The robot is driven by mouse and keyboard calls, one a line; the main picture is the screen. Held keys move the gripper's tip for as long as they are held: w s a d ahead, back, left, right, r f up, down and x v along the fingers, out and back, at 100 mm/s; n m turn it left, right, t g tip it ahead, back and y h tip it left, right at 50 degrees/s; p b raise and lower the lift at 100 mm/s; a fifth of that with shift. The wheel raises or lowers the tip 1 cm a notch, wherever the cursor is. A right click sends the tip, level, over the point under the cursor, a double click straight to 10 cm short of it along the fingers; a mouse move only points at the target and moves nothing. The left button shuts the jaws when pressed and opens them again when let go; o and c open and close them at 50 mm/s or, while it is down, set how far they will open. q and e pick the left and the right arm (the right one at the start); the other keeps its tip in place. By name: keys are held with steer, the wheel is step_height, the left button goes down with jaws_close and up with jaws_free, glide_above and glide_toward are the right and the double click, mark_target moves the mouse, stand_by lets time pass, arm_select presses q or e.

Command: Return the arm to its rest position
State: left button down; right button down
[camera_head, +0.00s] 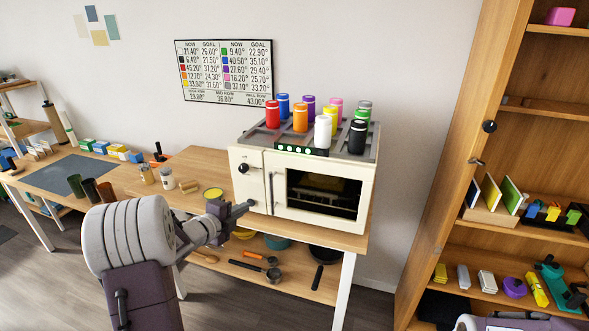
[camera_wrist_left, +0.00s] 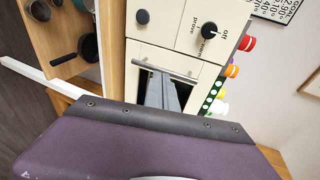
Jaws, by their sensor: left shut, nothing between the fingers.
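My left arm reaches in from the lower left in the head view. My left gripper (camera_head: 248,206) is shut and empty, in front of the lower left of the cream oven (camera_head: 245,173). I cannot tell whether its tips touch the oven. In the left wrist view the closed grey fingers (camera_wrist_left: 163,88) point toward the oven door and its handle bar (camera_wrist_left: 165,71). The oven door is shut, with a dark window (camera_head: 323,194). My right gripper is not in view; only a pale part of my right arm shows at the bottom right edge.
Several coloured canisters, such as a red one (camera_head: 272,115), stand on the oven's top. The wooden table (camera_head: 335,237) has a lower shelf with pans and utensils. A tall wooden shelf (camera_head: 460,140) stands at right. A temperature chart (camera_head: 225,72) hangs behind.

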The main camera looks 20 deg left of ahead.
arm_select(q)
steer(key=d+r+h+p, duration=0.1)
steer(key=d+r, duration=0.2)
steer(key=d, duration=0.5)
steer(key=d+r+h+p, duration=0.1)
steer(key=d+r, duration=0.2)
steer(key=d, duration=0.6)
steer(key=s+f+n+g+y, duration=0.1)
steer(key=s+f+n+g, duration=0.3)
steer(key=s, duration=0.4)
steer(key=s+f+n+g+y, duration=0.1)
steer(key=s+f+n+g, duration=0.3)
steer(key=s+f+n, duration=0.3)
steer(key=s+f+n+g+y, duration=0.2)
steer(key=s+f+n+g, duration=0.3)
steer(key=s+n, duration=0.4)
steer(key=shift+s+f+p, duration=0.4)
steer(key=shift+s+f, duration=0.05)
steer(key=shift+s, duration=0.6)
steer(key=shift+a, duration=0.1)
